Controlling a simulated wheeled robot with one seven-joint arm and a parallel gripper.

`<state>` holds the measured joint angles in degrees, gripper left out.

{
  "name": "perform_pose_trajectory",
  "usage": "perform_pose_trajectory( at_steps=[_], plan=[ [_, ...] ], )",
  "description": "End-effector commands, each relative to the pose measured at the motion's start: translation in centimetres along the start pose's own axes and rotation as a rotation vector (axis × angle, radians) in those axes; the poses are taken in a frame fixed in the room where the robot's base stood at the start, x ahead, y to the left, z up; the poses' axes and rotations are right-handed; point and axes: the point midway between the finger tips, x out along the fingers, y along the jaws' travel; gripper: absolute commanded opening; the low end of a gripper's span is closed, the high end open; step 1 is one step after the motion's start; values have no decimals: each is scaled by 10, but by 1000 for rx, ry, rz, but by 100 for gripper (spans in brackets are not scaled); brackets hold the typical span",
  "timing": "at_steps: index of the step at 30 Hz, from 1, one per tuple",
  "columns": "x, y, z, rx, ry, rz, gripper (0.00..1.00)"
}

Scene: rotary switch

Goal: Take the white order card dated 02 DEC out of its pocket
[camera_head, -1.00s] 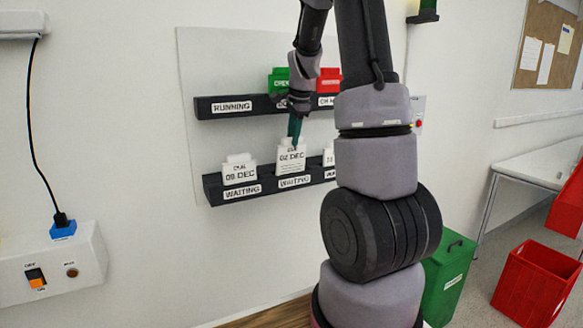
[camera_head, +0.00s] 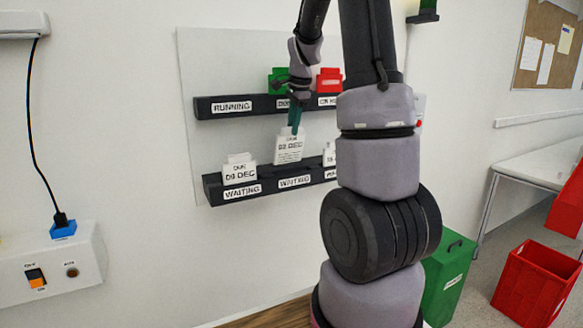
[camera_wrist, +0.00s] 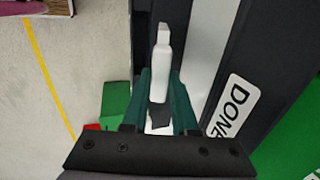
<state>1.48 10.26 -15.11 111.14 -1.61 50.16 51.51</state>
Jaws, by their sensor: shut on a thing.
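The white order card dated 02 DEC (camera_head: 289,151) hangs upright in my gripper (camera_head: 295,129), above the middle WAITING pocket (camera_head: 294,182) of the lower dark rack. Its lower edge shows around the top of the rack; I cannot tell for sure whether it is fully clear. In the wrist view, the teal fingers of my gripper (camera_wrist: 160,92) are shut on the white card (camera_wrist: 161,60), which is seen nearly edge-on.
Another white card, 09 DEC (camera_head: 239,170), stands in the left WAITING pocket. A third white card (camera_head: 329,155) is partly hidden by my arm. The upper rack (camera_head: 214,106) holds a green card (camera_head: 278,80) and a red card (camera_head: 328,79) above the lifted card.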

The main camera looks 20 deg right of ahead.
Motion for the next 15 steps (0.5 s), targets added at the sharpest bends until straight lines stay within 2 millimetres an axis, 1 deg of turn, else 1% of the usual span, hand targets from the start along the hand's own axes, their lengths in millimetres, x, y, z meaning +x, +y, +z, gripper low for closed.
perform_pose_trajectory(
  at_steps=[5,15],
  plan=[
    [-2,4,0,1,0,-1,0],
    [-9,28,0,1,0,0,0]
  ],
)
